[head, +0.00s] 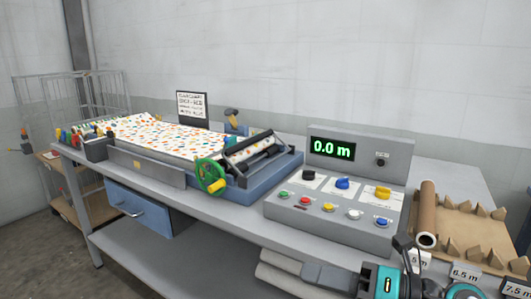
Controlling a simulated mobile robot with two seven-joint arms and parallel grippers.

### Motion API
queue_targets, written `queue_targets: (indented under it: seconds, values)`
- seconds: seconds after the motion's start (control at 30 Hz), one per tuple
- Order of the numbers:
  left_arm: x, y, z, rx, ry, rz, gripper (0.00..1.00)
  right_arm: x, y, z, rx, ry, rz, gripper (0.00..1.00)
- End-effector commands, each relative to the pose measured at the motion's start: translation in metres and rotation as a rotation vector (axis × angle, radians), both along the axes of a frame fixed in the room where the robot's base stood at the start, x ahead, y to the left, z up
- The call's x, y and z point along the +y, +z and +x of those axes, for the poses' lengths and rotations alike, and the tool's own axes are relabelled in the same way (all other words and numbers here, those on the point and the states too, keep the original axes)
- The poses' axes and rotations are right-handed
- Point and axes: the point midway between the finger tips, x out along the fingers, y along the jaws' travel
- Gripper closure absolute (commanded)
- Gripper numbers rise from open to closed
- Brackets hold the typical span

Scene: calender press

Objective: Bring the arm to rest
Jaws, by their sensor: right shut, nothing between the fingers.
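My right gripper (315,271) is low at the bottom of the head view, in front of the bench. Its dark grey fingers point left and are shut with nothing between them. The teal and black part of my right arm is behind it, toward the bottom right. The gripper is below and in front of the control box (290,212) and appears apart from it. My left gripper is not in view.
The grey bench (245,225) carries a calender press with a green handwheel (210,176), a patterned sheet (165,135) and a display reading 0.0 m (332,149). A blue drawer (140,208) hangs below.

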Motion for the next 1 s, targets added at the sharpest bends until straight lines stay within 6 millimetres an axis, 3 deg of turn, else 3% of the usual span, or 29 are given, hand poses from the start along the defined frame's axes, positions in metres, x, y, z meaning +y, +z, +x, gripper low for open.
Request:
queue_targets:
  seconds: [0.03, 0.17, 0.27, 0.3, 0.37, 0.4, 0.5, 0.6, 0.77, 1.0]
  values:
    - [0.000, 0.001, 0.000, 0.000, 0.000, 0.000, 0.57, 0.002, -0.005, 0.002, 0.131, -0.060, 0.167, 1.00]
    - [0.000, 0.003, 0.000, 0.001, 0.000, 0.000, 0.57, -0.018, -0.031, 0.015, 0.470, -0.268, 0.552, 1.00]
    - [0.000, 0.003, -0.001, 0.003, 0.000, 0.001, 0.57, -0.043, -0.077, 0.018, 0.753, -0.468, 0.818, 1.00]
    - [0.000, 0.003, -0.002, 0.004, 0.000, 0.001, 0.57, -0.054, -0.101, 0.014, 0.869, -0.554, 0.916, 1.00]
    - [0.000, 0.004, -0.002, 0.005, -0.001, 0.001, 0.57, -0.069, -0.142, 0.002, 1.046, -0.693, 1.055, 1.00]
    - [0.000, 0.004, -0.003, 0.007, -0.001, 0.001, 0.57, -0.077, -0.169, -0.009, 1.154, -0.780, 1.134, 1.00]
    - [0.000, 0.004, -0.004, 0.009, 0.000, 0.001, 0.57, -0.090, -0.223, -0.043, 1.375, -0.962, 1.285, 1.00]
    - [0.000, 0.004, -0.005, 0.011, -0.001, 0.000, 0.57, -0.095, -0.262, -0.075, 1.535, -1.097, 1.385, 1.00]
    - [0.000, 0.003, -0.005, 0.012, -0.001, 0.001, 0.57, -0.095, -0.290, -0.106, 1.666, -1.205, 1.463, 1.00]
    - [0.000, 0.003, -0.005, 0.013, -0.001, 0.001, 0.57, -0.095, -0.294, -0.110, 1.687, -1.221, 1.475, 1.00]
